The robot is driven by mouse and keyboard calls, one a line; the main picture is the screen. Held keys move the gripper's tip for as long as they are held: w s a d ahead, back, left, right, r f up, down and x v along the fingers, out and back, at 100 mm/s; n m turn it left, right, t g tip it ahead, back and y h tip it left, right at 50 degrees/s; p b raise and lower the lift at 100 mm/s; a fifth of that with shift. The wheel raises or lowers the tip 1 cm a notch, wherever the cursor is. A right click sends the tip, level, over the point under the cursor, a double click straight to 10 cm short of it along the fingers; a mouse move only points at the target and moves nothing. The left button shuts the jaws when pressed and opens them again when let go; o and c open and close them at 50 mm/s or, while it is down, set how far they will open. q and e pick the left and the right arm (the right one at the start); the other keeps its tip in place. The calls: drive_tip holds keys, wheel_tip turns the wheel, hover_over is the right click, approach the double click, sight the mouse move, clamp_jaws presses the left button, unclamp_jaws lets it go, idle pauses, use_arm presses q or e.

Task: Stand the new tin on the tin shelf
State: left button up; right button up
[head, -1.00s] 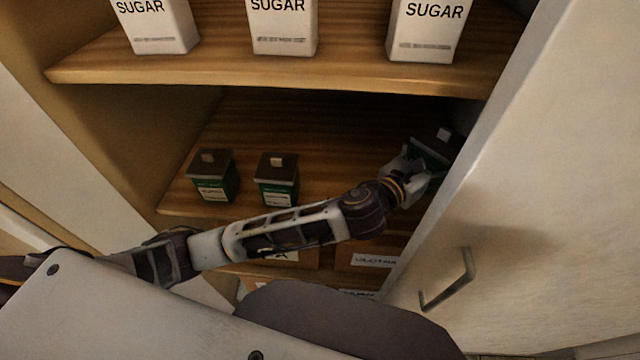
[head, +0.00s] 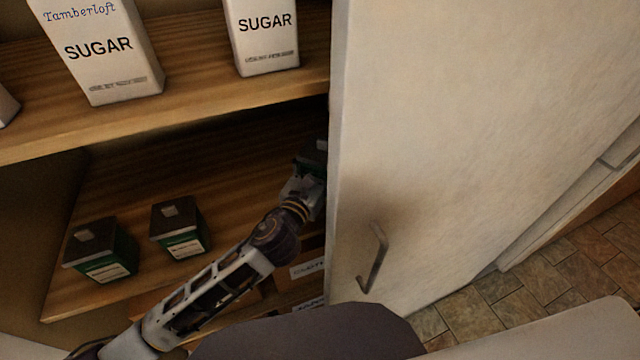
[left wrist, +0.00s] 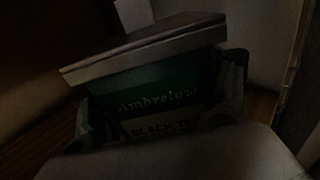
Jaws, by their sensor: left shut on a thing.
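In the left wrist view a green tin (left wrist: 165,85) with a dark lid fills the middle, its label partly reading "Ambrelou" and "BLACK T". My left gripper (left wrist: 160,112) is shut on this tin, a finger on each side of it. In the head view my left gripper (head: 304,182) is inside the cupboard by the door's edge, and the tin is mostly hidden there. Two similar tins (head: 103,250) (head: 181,228) stand upright on the tin shelf (head: 130,190), left of the gripper. I cannot tell whether the held tin touches the shelf. My right gripper is not in view.
White sugar packs (head: 100,50) (head: 264,38) stand on the shelf above. The cupboard door (head: 470,130) with a metal handle (head: 376,258) stands close on the gripper's right and covers the shelf's right end. Labelled fronts (head: 307,268) show below. Shelf room lies between the standing tins and the gripper.

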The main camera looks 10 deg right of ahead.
use_arm(q)
drive_tip(key=shift+f, duration=1)
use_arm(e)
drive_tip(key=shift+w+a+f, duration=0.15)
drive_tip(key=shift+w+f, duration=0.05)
use_arm(q)
drive_tip(key=shift+f+b, duration=0.45)
drive_tip(key=shift+f, duration=1.4)
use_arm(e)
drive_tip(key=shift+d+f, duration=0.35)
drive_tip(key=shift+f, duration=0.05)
use_arm(q)
drive_tip(key=shift+f, duration=0.2)
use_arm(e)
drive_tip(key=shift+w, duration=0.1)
use_arm(q)
drive_tip(key=o, duration=1.2)
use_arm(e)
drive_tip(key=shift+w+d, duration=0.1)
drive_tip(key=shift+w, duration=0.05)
